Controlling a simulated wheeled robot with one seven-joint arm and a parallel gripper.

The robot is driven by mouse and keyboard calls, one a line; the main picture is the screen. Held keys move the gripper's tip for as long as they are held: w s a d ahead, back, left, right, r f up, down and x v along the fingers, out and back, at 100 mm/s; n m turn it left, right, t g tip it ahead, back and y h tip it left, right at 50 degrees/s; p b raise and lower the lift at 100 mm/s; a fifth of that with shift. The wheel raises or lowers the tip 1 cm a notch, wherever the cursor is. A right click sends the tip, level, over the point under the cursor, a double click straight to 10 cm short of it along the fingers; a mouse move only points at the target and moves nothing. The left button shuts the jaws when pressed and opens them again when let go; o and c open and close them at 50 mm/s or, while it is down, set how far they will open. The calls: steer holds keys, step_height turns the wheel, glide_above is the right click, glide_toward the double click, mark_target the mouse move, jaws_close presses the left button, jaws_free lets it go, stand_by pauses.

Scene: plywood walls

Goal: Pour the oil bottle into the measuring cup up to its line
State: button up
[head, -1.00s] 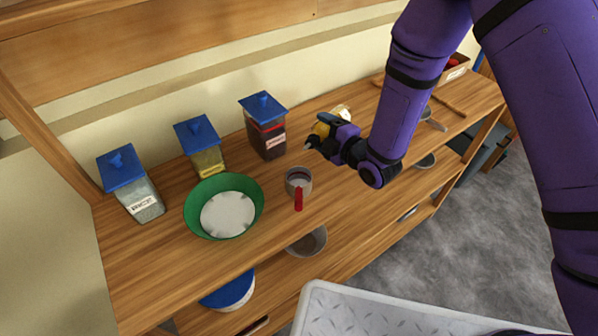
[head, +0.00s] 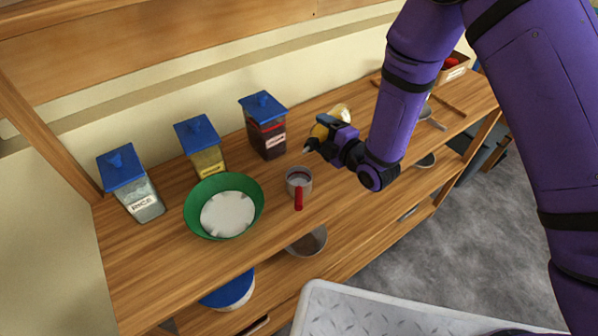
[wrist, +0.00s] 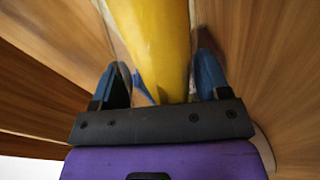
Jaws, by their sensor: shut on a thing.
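My gripper (head: 322,138) is shut on the yellow oil bottle, near the middle of the shelf top. In the wrist view the yellow bottle (wrist: 155,45) stands between the two fingers of my gripper (wrist: 165,85). The measuring cup (head: 299,178), metallic grey with a red handle, stands upright just below and left of the bottle's tip. Its line and any oil level are too small to tell.
A green bowl (head: 193,222) with a pale inside stands left of the cup. Blue-lidded jars (head: 138,196), (head: 207,160) and (head: 267,139) stand along the wall. A box with red things (head: 455,70) is at the far right. A lower shelf holds a grey bowl (head: 308,243).

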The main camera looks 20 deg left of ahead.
steer(key=shift+s+f+n, duration=0.15)
steer(key=shift+f+n, duration=0.05)
steer(key=shift+n, duration=0.1)
stand_by(0.7)
steer(key=shift+r+n+t+p, duration=0.45)
steer(key=shift+r+n, duration=0.25)
steer(key=shift+r, duration=0.1)
stand_by(3.9)
